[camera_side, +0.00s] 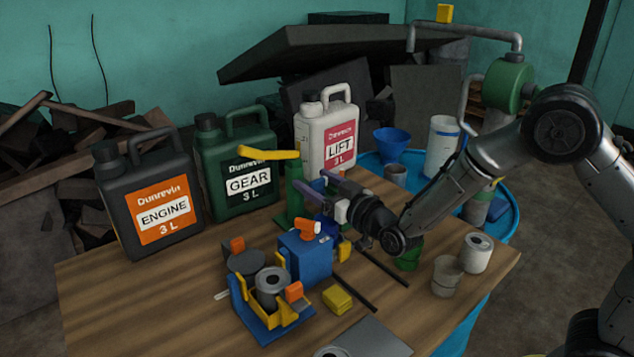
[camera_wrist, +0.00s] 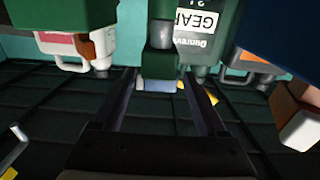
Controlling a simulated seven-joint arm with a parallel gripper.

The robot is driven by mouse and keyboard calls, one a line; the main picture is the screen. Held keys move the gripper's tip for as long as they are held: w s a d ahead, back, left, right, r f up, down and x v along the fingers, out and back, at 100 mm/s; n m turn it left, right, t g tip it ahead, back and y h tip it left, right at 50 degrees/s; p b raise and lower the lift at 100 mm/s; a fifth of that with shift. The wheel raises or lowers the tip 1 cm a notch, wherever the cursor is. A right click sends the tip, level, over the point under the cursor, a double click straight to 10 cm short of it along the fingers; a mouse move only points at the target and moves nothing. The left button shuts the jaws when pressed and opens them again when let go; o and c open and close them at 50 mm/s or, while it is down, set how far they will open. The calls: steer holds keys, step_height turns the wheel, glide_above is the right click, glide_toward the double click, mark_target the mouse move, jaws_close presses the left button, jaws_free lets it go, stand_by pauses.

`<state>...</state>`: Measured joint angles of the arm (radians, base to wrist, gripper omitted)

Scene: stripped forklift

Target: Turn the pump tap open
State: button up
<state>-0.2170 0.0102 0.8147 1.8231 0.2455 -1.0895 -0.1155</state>
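A green post (camera_side: 295,188) stands on the wooden table with a long yellow lever (camera_side: 268,153) at its top, pointing left. A green pump (camera_side: 509,85) with bent grey pipes stands at the back right, and a yellow block (camera_side: 444,13) sits on its upper pipe. I cannot tell for sure which yellow part is the pump tap. My gripper (camera_side: 318,186) is open, its two fingers apart and pointing left beside the green post. In the wrist view, which looks upside down, my gripper (camera_wrist: 158,80) is empty and green parts (camera_wrist: 160,60) show between and beyond its fingertips.
Black, green and white canisters (camera_side: 165,205) stand behind. A blue block (camera_side: 305,258) with an orange part and a blue-yellow holder (camera_side: 268,312) sit in front. A yellow block (camera_side: 337,299), cups (camera_side: 446,275) and a white roll (camera_side: 477,252) are nearby. The table's front left is clear.

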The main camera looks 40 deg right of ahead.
steer(key=shift+a, duration=0.1)
jaws_close()
steer(key=shift+n+y, duration=0.5)
steer(key=shift+y, duration=0.3)
steer(key=n+y, duration=0.1)
steer(key=y, duration=0.2)
steer(key=shift+n+g, duration=0.3)
steer(key=shift+n, duration=0.1)
steer(key=n+g+y, duration=0.1)
steer(key=n+y, duration=0.1)
steer(key=y, duration=0.1)
steer(key=n+g+y, duration=0.1)
steer(key=n+y, duration=0.1)
steer(key=shift+s+g+y, duration=0.1)
steer(key=shift+g+y, duration=0.2)
steer(key=shift+y, duration=0.1)
steer(key=n+g+y, duration=0.3)
steer(key=shift+g+y, duration=0.4)
steer(key=shift+s+n+g+y, duration=0.15)
steer(key=shift+n+g+y, duration=1.05)
steer(key=shift+n+g, duration=0.8)
steer(key=shift+g, duration=0.3)
